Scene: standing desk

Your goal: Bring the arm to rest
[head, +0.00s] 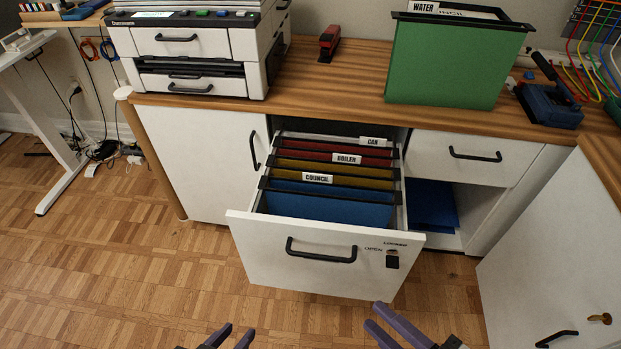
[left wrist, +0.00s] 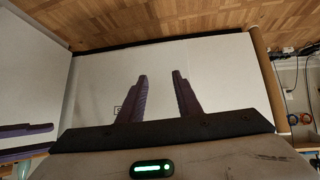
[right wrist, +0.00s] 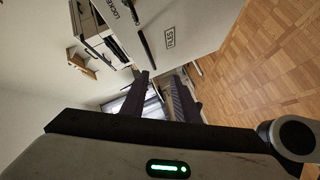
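My left gripper (head: 239,329) is at the bottom edge of the head view, in front of the open drawer and apart from it. In the left wrist view its two fingers (left wrist: 160,75) stand apart with nothing between them. My right gripper (head: 375,315) is at the bottom of the head view, near the drawer's lower right corner. In the right wrist view its fingers (right wrist: 161,76) stand apart and hold nothing. The arms themselves are mostly out of view.
The white drawer (head: 270,252) is pulled out, with labelled hanging folders (head: 330,205) inside. A green folder (head: 445,65) stands on the wooden desktop (head: 345,85) beside a red stapler (head: 329,43). A white cabinet (head: 560,250) stands at right.

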